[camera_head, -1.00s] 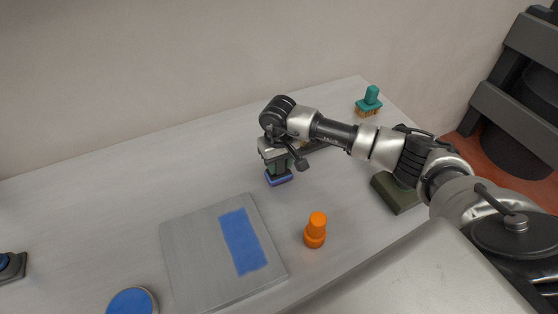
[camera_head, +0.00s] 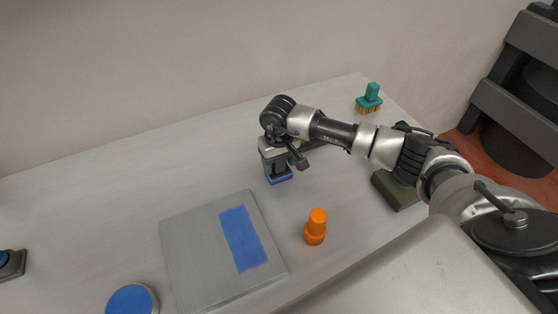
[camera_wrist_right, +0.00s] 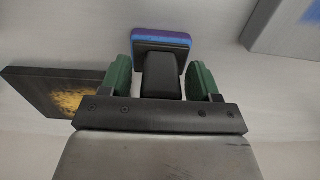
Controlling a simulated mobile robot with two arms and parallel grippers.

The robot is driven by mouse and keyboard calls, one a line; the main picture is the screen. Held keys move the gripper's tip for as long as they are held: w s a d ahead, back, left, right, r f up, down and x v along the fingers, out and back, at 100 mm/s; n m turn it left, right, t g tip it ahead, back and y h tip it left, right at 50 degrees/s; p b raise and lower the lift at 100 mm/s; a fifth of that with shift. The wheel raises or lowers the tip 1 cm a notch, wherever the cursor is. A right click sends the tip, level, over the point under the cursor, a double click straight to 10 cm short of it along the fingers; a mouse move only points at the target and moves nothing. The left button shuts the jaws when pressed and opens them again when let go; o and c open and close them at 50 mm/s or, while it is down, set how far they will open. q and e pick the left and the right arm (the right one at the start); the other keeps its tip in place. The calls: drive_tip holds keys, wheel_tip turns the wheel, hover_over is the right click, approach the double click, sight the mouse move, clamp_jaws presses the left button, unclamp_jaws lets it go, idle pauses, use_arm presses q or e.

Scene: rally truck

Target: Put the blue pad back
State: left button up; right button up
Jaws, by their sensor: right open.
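The blue pad (camera_head: 281,179) lies flat on the grey worktop, right of the panel. In the right wrist view its blue and purple edge (camera_wrist_right: 162,36) shows, with a black handle block (camera_wrist_right: 160,76) on top. My right gripper (camera_head: 276,166) is over the pad, pointing down. In the wrist view its green-tipped fingers (camera_wrist_right: 160,84) stand open on both sides of the handle, with a gap at each side. My left gripper is not in view.
A grey panel (camera_head: 190,255) with a blue patch lies left. An orange bottle-like object (camera_head: 316,228) stands right of it. A blue-topped tin (camera_head: 132,301), a dark green block (camera_head: 393,191) and a teal brush (camera_head: 370,97) are around. A dark board (camera_wrist_right: 45,83) with yellow marks lies beside the gripper.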

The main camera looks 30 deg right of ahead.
drive_tip(key=shift+r+p, duration=0.15)
drive_tip(key=shift+p, duration=0.2)
drive_tip(key=r+b, duration=0.3)
drive_tip(key=r, duration=0.1)
drive_tip(key=shift+w+d, duration=0.1)
drive_tip(key=shift+w, duration=0.2)
wheel_tip(320, 180, up, 7)
drive_tip(key=shift+f+b, duration=0.2)
drive_tip(key=shift+b, duration=0.3)
